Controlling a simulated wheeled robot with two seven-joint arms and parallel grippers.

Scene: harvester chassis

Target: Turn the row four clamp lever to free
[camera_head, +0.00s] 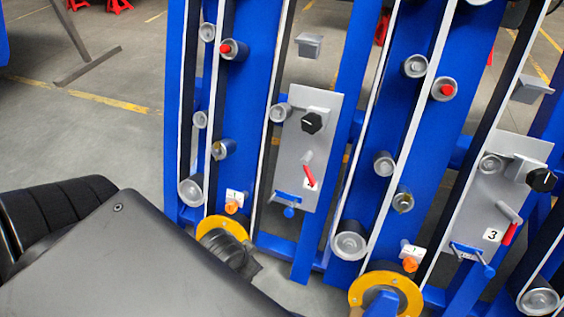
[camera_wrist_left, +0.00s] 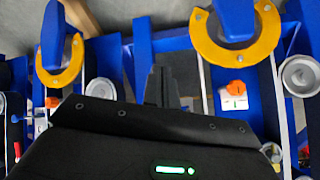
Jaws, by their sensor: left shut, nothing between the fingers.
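In the head view, a grey panel (camera_head: 293,141) on the left blue row carries a black knob (camera_head: 312,122), a red-handled lever (camera_head: 309,172) over a label too small to read, and a blue T-handle (camera_head: 288,200). An orange knob (camera_head: 231,207) with a white label sits lower left, above a yellow ring (camera_head: 222,226). I cannot tell which part is the row four clamp lever. My left gripper (camera_wrist_left: 162,86) is shut and empty in the wrist view, pointing between two yellow rings. In the head view my dark arm covers the lower left. My right gripper is not in view.
A second panel (camera_head: 483,187) at the right bears a label "3", a black knob and a red lever (camera_head: 509,233). Another orange knob (camera_head: 410,264) and yellow ring (camera_head: 386,290) stand lower right. Blue uprights and grey rollers crowd the rows. Open floor lies at the left.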

